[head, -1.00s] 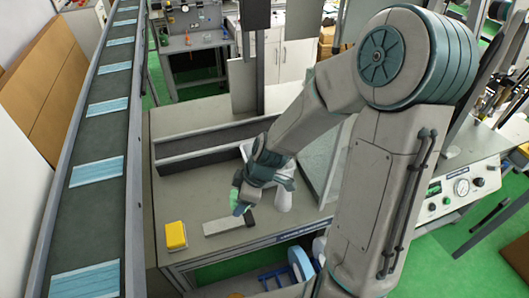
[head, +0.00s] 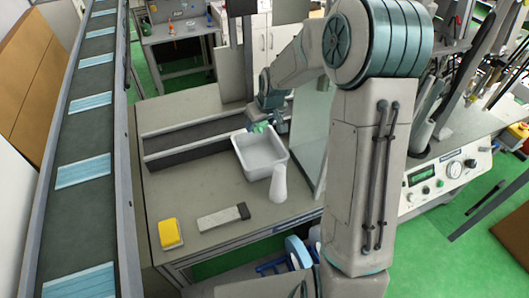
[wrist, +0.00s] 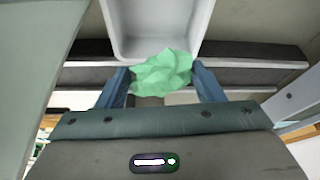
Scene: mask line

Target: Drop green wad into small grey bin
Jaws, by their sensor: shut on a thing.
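My gripper (wrist: 163,84) is shut on the green wad (wrist: 161,70), a crumpled light green lump between its two blue-grey fingers in the wrist view. In the head view the wad (head: 260,127) shows just above the back rim of the small grey bin (head: 264,174). The bin is a pale, open-topped tub on the bench, and its visible inside looks empty. In the wrist view the bin (wrist: 112,28) lies beyond the wad, which overlaps its near edge. My gripper's fingers are mostly hidden in the head view.
A white bottle (head: 278,185) stands close to the bin's front right. A grey block with a dark end (head: 222,217) and a yellow sponge-like block (head: 170,233) lie on the bench front. A conveyor with blue masks (head: 84,172) runs at left. A clear upright panel (head: 311,140) stands right.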

